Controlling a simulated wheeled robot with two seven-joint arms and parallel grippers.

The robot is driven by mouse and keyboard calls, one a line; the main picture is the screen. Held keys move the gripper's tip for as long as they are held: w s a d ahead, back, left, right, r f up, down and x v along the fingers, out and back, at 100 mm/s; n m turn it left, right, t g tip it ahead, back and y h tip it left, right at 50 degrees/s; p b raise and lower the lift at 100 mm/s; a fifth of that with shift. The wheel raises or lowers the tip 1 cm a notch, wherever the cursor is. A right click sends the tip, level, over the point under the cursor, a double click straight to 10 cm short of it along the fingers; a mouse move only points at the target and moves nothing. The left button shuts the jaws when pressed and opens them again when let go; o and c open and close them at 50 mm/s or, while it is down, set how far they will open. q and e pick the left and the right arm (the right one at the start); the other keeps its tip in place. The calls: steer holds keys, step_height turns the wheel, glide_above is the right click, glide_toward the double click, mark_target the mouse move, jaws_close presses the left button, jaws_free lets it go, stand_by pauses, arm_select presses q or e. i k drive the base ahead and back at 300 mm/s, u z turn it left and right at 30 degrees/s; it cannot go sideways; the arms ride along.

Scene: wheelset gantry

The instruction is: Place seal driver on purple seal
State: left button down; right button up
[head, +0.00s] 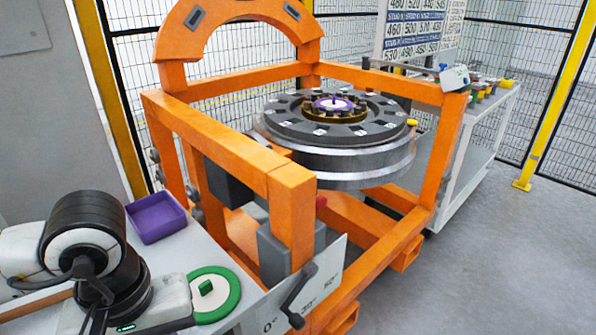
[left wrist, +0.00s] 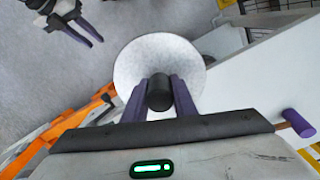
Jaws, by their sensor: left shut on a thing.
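The purple seal (head: 322,106) sits at the centre of the hub of the big grey wheel (head: 350,160), face up inside a ring of dark studs. My left gripper (left wrist: 159,92) is shut on the black cylindrical handle of the seal driver, whose pale round disc (left wrist: 160,52) shows beyond the fingers. In the head view my left arm is at the lower left, well away from the wheel; its fingers and the driver do not show there. My right gripper (left wrist: 84,30) appears at the upper left of the left wrist view, its fingers apart and empty.
An orange gantry frame (head: 215,135) surrounds the wheel, its near post between my left arm and the hub. A purple tray (head: 157,217) and a green-rimmed disc (head: 228,295) lie on the near bench. A purple cylinder (left wrist: 298,122) on a brown shaft is beside my left gripper.

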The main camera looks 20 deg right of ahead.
mark_target(334, 103)
steer(key=z, duration=2.2)
steer(key=i, duration=3.3)
steer(key=u, duration=1.95)
